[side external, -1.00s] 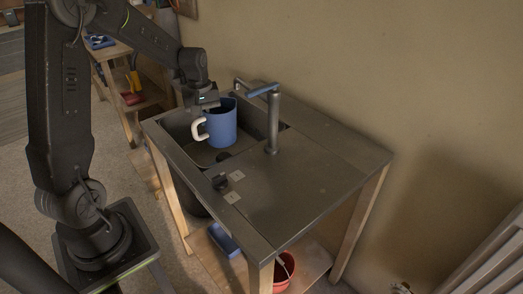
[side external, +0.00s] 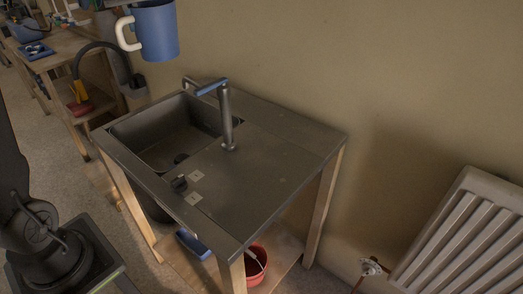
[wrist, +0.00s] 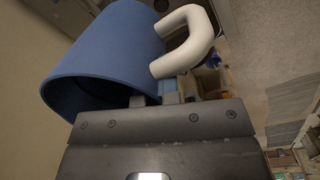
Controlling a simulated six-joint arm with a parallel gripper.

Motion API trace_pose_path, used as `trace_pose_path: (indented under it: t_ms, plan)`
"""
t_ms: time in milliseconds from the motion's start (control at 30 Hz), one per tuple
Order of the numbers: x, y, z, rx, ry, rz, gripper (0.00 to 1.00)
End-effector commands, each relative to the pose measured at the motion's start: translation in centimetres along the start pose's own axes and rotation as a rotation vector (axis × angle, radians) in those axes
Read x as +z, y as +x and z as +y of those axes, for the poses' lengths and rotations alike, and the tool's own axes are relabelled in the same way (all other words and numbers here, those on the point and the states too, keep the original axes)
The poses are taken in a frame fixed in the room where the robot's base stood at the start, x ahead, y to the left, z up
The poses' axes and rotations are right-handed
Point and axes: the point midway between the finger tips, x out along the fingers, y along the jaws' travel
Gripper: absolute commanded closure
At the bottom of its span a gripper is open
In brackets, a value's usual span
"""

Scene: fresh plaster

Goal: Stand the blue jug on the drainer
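The blue jug (side external: 157,32) with a white handle hangs upright in the air above the sink basin (side external: 150,140), at the top of the side view. My gripper (wrist: 153,102) is shut on the jug's wall near its rim in the wrist view, where the jug (wrist: 105,55) fills the upper left and its handle curves to the right. In the side view my gripper is mostly cut off by the top edge. The drainer (side external: 275,145) is the flat grey top right of the basin, and it is bare.
A tap (side external: 228,115) with a blue lever stands between basin and drainer. A red bucket (side external: 255,266) is on the shelf below. A white radiator (side external: 465,240) stands at the right.

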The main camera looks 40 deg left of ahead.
Motion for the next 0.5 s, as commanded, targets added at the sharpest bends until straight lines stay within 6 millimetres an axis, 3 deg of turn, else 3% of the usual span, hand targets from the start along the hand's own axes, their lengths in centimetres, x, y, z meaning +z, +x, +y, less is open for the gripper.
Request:
trace_pose_path:
  t_ms: [267, 500]
  plan:
    - [5.3, 0.3, 5.3, 0.003, 0.229, -0.009, 1.0]
    - [12.8, 0.5, 10.4, 0.004, 0.507, -0.02, 1.0]
